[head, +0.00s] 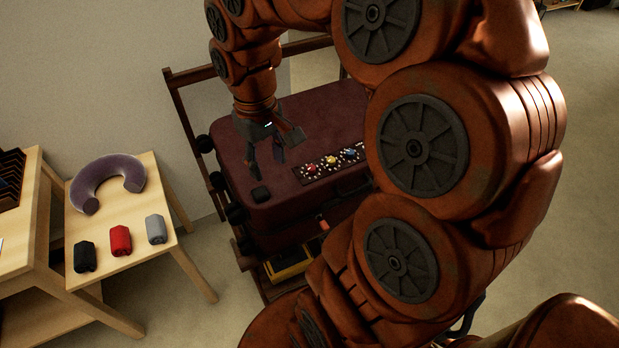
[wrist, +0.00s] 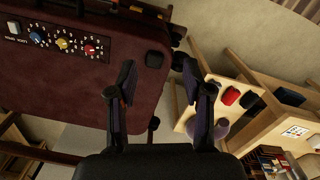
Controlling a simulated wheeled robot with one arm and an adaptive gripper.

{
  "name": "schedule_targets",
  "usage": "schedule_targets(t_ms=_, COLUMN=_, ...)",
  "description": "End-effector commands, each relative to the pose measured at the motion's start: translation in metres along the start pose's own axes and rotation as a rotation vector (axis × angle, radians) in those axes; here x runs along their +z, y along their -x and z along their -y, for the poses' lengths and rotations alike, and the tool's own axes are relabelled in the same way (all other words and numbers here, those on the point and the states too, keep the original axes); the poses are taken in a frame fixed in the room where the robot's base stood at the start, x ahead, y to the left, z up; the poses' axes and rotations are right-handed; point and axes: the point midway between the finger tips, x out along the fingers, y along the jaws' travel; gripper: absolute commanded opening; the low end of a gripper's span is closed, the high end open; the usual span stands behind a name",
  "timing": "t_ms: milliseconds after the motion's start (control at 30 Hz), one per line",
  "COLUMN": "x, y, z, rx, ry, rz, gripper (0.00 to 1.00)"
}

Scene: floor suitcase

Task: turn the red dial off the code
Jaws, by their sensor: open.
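A dark maroon suitcase (head: 325,117) lies on a dark wooden rack. On its face a dark strip (head: 320,171) carries a red dial (head: 310,169), a yellow dial (head: 332,160) and a blue dial (head: 351,153), each ringed by pale marks. In the wrist view the red dial (wrist: 90,49) is nearest the gripper, beside the yellow dial (wrist: 62,44) and the blue dial (wrist: 37,38). My gripper (head: 265,160) is open and empty, above the suitcase's left part, left of the red dial and apart from it. Its two fingers (wrist: 160,88) are spread in the wrist view. The dial pointers are too small to read.
A wooden table (head: 150,256) at left holds a purple neck pillow (head: 97,178) and black, red and grey rolls. A yellow item (head: 288,265) lies low on the rack.

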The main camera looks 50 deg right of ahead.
Motion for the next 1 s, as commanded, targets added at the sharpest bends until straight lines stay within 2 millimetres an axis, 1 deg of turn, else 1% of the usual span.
schedule_targets(t_ms=33, x=-0.014, y=-0.027, z=-0.022, rx=-0.002, ry=-0.026, rz=-0.01, gripper=0.5)
schedule_targets(t_ms=67, x=-0.019, y=-0.034, z=-0.035, rx=-0.001, ry=-0.036, rz=-0.013, gripper=0.5)
schedule_targets(t_ms=100, x=-0.027, y=-0.042, z=-0.052, rx=0.001, ry=-0.051, rz=-0.023, gripper=0.5)
schedule_targets(t_ms=200, x=-0.038, y=-0.063, z=-0.091, rx=0.006, ry=-0.092, rz=-0.035, gripper=0.5)
schedule_targets(t_ms=300, x=-0.043, y=-0.076, z=-0.125, rx=0.016, ry=-0.127, rz=-0.046, gripper=0.5)
schedule_targets(t_ms=400, x=-0.044, y=-0.087, z=-0.146, rx=0.018, ry=-0.15, rz=-0.048, gripper=0.5)
schedule_targets(t_ms=533, x=-0.044, y=-0.091, z=-0.159, rx=0.022, ry=-0.165, rz=-0.05, gripper=0.5)
schedule_targets(t_ms=667, x=-0.044, y=-0.096, z=-0.161, rx=0.024, ry=-0.166, rz=-0.051, gripper=0.5)
schedule_targets(t_ms=733, x=-0.045, y=-0.101, z=-0.161, rx=0.024, ry=-0.165, rz=-0.051, gripper=0.5)
schedule_targets(t_ms=867, x=-0.044, y=-0.117, z=-0.161, rx=0.023, ry=-0.166, rz=-0.049, gripper=0.5)
schedule_targets(t_ms=1000, x=-0.045, y=-0.138, z=-0.161, rx=0.022, ry=-0.165, rz=-0.048, gripper=0.5)
